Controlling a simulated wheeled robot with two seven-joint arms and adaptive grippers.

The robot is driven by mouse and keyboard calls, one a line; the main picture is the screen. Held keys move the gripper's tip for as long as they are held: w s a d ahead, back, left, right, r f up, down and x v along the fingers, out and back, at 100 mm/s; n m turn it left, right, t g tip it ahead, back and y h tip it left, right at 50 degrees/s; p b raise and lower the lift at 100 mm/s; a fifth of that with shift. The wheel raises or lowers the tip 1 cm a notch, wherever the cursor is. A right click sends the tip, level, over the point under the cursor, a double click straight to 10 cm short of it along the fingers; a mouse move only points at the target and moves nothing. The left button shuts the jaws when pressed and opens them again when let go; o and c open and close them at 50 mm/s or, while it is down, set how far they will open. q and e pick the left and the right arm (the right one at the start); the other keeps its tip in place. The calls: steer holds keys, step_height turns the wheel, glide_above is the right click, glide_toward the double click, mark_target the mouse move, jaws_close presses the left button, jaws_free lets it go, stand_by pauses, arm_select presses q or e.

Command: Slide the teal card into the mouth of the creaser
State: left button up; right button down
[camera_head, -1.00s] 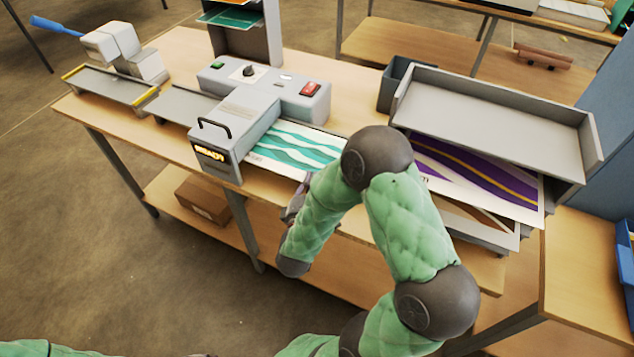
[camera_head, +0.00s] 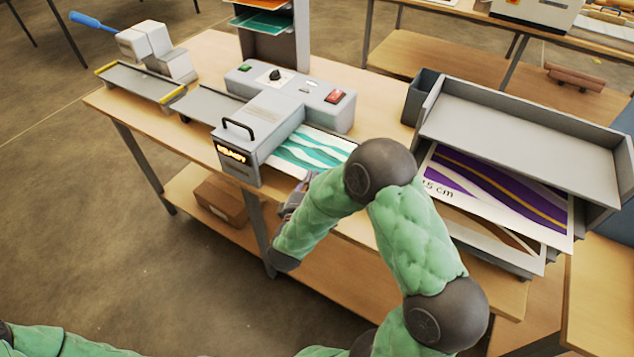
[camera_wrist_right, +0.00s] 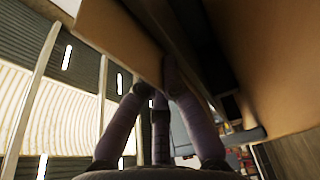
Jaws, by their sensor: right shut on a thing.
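The teal card (camera_head: 312,149), white with teal waves, lies flat at the right side of the creaser (camera_head: 262,130), the grey machine with a lit READY sign. The card's left part goes out of sight at the machine's body, so I cannot tell how deep it sits in the mouth. My right gripper (camera_head: 297,198) is shut on the card's near edge, partly hidden by my forearm. In the right wrist view its fingers (camera_wrist_right: 162,88) come together at a pale edge; the card's face is not clear there. My left gripper is out of view.
A grey tray (camera_head: 520,115) stands at the right, with a purple card (camera_head: 490,185) and a brown one below it. A dark bin (camera_head: 418,95) stands beside it. A blue-handled device (camera_head: 150,50) is at the table's left end. A rack (camera_head: 272,35) stands behind the machine.

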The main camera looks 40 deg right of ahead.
mark_target(289, 170)
steer(key=shift+w+a+b, duration=0.45)
steer(key=shift+w, duration=0.65)
steer(key=shift+w+a+b, duration=0.4)
steer(key=shift+w+a, duration=0.05)
steer(key=shift+w, duration=0.65)
steer(key=shift+w+a+b, duration=0.45)
steer(key=shift+w, duration=0.65)
steer(key=shift+f, duration=0.15)
steer(key=c, duration=1.3)
jaws_free()
steer(key=shift+c, duration=0.2)
steer(key=shift+a, duration=0.1)
steer(key=v, duration=1.2)
